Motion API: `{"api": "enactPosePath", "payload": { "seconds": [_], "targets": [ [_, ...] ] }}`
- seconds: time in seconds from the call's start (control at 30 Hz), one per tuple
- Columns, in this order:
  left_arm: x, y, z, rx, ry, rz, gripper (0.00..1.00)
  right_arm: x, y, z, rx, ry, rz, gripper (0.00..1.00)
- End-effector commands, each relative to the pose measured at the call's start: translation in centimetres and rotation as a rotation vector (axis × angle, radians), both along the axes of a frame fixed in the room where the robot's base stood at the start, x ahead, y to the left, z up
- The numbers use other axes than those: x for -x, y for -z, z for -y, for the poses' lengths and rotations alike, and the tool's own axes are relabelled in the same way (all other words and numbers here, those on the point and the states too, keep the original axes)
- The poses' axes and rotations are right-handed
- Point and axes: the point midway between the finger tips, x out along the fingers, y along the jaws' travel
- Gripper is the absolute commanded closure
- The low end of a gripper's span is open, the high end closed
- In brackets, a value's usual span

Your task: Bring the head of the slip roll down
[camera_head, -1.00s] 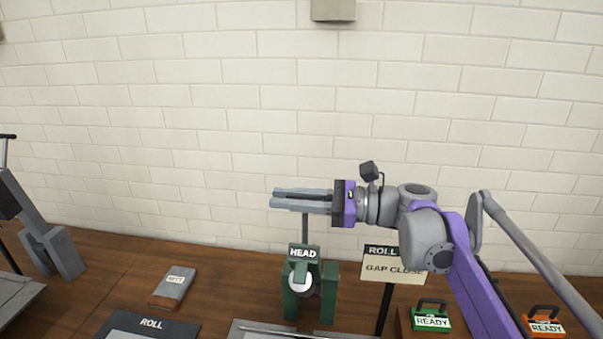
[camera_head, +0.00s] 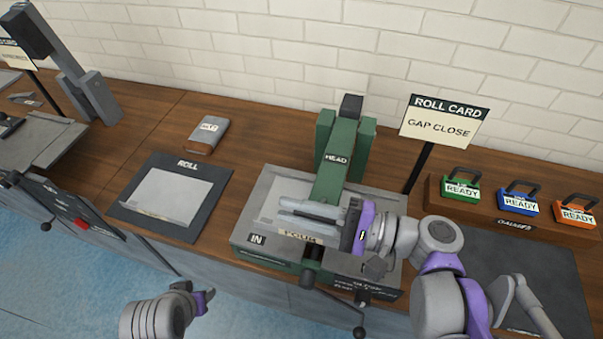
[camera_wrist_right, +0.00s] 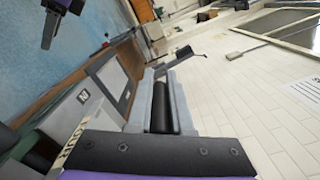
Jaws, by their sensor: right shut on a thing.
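The slip roll's green head (camera_head: 335,170), labelled HEAD, slopes forward and down from its rear posts over the grey bed of the slip roll (camera_head: 262,205). My right gripper (camera_head: 282,210) is low over the front of the bed, by the FOUR label, with its fingers pointing left. In the right wrist view its grey fingers (camera_wrist_right: 160,85) are shut on a black round handle (camera_wrist_right: 160,108). Fingers hide most of the handle in the head view. My left gripper (camera_head: 195,301) is low at the front, apart from the bench; its fingers are not clear.
A ROLL CARD sign (camera_head: 440,122) reading GAP CLOSE stands behind right. Green, blue and orange READY blocks (camera_head: 520,203) sit on a rack at right. A dark ROLL mat (camera_head: 150,225) with a grey sheet lies left. A crank (camera_head: 358,330) hangs off the front.

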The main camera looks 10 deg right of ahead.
Motion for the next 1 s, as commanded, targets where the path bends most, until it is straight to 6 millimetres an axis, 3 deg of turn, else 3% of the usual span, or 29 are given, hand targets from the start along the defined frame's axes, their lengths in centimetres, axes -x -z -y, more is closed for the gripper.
{"api": "enactPosePath", "payload": {
  "seconds": [0.1, 0.3, 0.8, 0.83, 0.9, 1.0],
  "targets": [
    [0.2, 1.1, 0.0, 0.000, 0.000, -0.004, 0.50, 0.5, 2.1, -0.3, 0.024, 0.000, 0.046, 1.00],
    [0.2, 1.7, 0.0, 0.000, 0.000, -0.006, 0.50, 0.9, 3.9, -0.5, 0.049, 0.001, 0.096, 1.00],
    [0.3, 1.9, 0.0, 0.000, 0.000, -0.007, 0.50, 1.2, 4.7, -0.5, 0.061, 0.002, 0.109, 1.00],
    [0.3, 1.9, 0.0, 0.000, 0.000, -0.007, 0.50, 1.2, 4.7, -0.5, 0.062, 0.002, 0.109, 0.66],
    [0.3, 1.9, 0.0, 0.000, 0.000, -0.007, 0.50, 1.2, 4.7, -0.5, 0.060, 0.002, 0.110, 0.53],
    [0.3, 1.9, 0.0, 0.000, 0.000, -0.006, 0.50, 1.1, 4.6, -0.5, 0.059, 0.002, 0.110, 0.52]
  ]
}}
